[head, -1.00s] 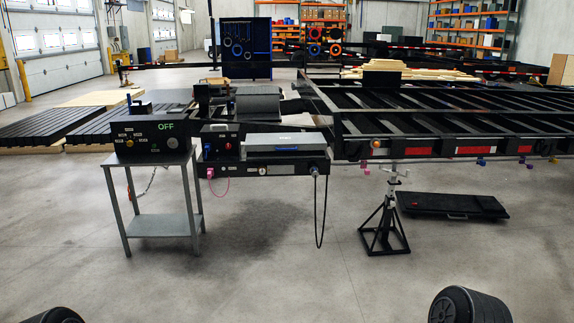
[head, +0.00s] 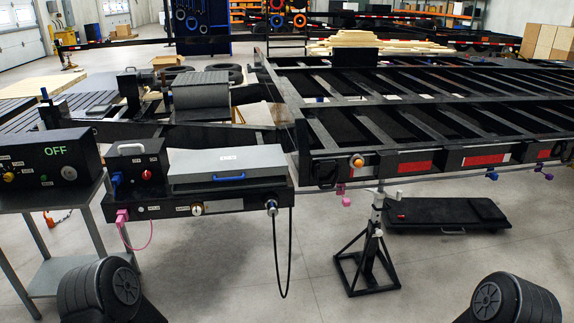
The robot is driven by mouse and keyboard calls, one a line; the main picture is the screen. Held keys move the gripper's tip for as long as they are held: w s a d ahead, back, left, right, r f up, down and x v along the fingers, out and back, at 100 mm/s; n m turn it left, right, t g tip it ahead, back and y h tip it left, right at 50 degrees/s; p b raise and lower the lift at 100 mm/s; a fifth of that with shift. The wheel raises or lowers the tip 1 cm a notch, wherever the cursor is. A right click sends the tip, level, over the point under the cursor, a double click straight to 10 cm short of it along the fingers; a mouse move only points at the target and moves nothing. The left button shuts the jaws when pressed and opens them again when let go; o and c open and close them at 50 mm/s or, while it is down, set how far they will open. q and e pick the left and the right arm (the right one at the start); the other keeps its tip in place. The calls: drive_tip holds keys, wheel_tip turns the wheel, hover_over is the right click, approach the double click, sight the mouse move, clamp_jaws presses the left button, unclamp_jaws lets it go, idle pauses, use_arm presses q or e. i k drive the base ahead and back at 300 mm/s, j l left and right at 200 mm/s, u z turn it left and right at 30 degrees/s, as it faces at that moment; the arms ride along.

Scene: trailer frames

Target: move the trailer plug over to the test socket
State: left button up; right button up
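The likely trailer plug (head: 272,208) is a small silver and blue connector at the right of the black panel (head: 225,205); a black cable (head: 283,290) loops down from there. The black test box (head: 45,165) stands on a grey metal stand at the left, its green display reading OFF. A round grey fitting (head: 69,173) on its face looks like the test socket; I cannot tell whether it is open or covered. Neither gripper is in view. Only dark rounded parts that look like my arms show at the lower left and lower right.
A black box with a red knob (head: 146,174) and a grey lidded case (head: 226,164) sit above the panel. A pink connector (head: 122,215) hangs at its left. A jack stand (head: 368,255) stands on the floor at the right, with a black creeper (head: 445,213) behind it.

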sight(270, 203)
drive_tip(key=i+u, duration=0.1)
drive_tip(key=i, duration=0.4)
drive_tip(key=i+l+u, duration=0.1)
drive_tip(key=i, duration=0.35)
drive_tip(key=i+l+u, duration=0.15)
drive_tip(key=i, duration=0.35)
drive_tip(key=i+l+u, duration=0.1)
drive_tip(key=i, duration=0.4)
drive_tip(key=l+u, duration=0.1)
drive_tip(key=l, duration=0.3)
drive_tip(key=k+l+u, duration=0.15)
drive_tip(key=l, duration=0.25)
drive_tip(key=k+l+u, duration=0.1)
drive_tip(key=l, duration=0.3)
drive_tip(key=k+l+u, duration=0.15)
drive_tip(key=l, duration=0.2)
drive_tip(key=l+u, duration=0.1)
drive_tip(key=l, duration=0.3)
drive_tip(key=k+l+u, duration=0.1)
drive_tip(key=l, duration=0.25)
drive_tip(key=k, duration=0.1)
